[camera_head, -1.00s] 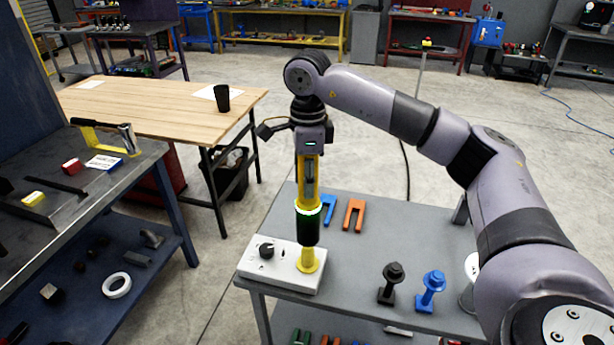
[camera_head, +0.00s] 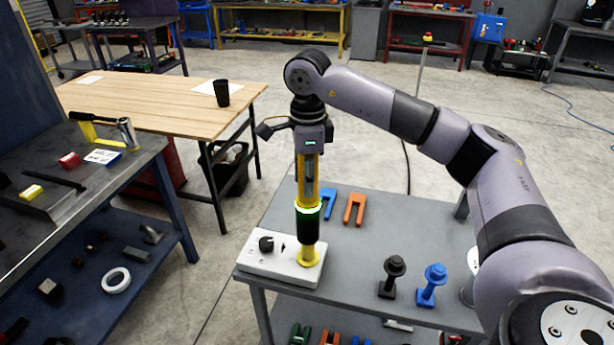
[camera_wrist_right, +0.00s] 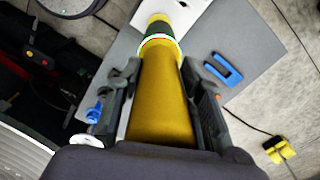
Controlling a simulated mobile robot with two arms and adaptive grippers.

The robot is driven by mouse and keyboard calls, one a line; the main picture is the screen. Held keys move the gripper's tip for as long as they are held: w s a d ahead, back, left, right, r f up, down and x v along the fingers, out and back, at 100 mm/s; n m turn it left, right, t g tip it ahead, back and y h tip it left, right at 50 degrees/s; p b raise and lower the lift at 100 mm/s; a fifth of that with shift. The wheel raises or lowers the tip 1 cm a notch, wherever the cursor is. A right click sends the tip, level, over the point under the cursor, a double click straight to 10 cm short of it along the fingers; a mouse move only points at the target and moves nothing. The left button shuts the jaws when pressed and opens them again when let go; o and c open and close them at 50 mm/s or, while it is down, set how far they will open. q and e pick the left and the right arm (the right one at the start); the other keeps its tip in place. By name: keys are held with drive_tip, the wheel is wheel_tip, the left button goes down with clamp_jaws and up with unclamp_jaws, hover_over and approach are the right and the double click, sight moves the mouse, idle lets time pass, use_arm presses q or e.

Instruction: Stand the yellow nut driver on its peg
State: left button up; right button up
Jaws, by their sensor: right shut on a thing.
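The yellow nut driver (camera_head: 308,228) stands upright below my right gripper (camera_head: 307,160) in the head view. It has a yellow handle, a glowing pale green ring and a black lower section, with a yellow foot at its bottom. That foot meets the right end of the white box (camera_head: 262,262), which has a black knob. Whether a peg is inside it is hidden. In the wrist view my right gripper (camera_wrist_right: 160,100) is shut around the yellow handle (camera_wrist_right: 160,95), one finger on each side. My left gripper is not in view.
On the grey table (camera_head: 350,265), a blue fork-shaped piece (camera_head: 329,203) and an orange one (camera_head: 354,208) lie behind the driver. A black stand (camera_head: 391,276) and a blue stand (camera_head: 432,285) are to the right. A workbench (camera_head: 60,200) stands at the left.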

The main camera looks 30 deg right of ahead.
sight(307, 204)
drive_tip(key=shift+f+b, duration=1.5)
drive_tip(key=shift+f, duration=0.75)
drive_tip(key=shift+f+b, duration=1.1)
drive_tip(key=shift+f, duration=0.35)
drive_tip(key=o, duration=1.4)
drive_tip(key=o, duration=0.5)
drive_tip(key=shift+c, duration=0.2)
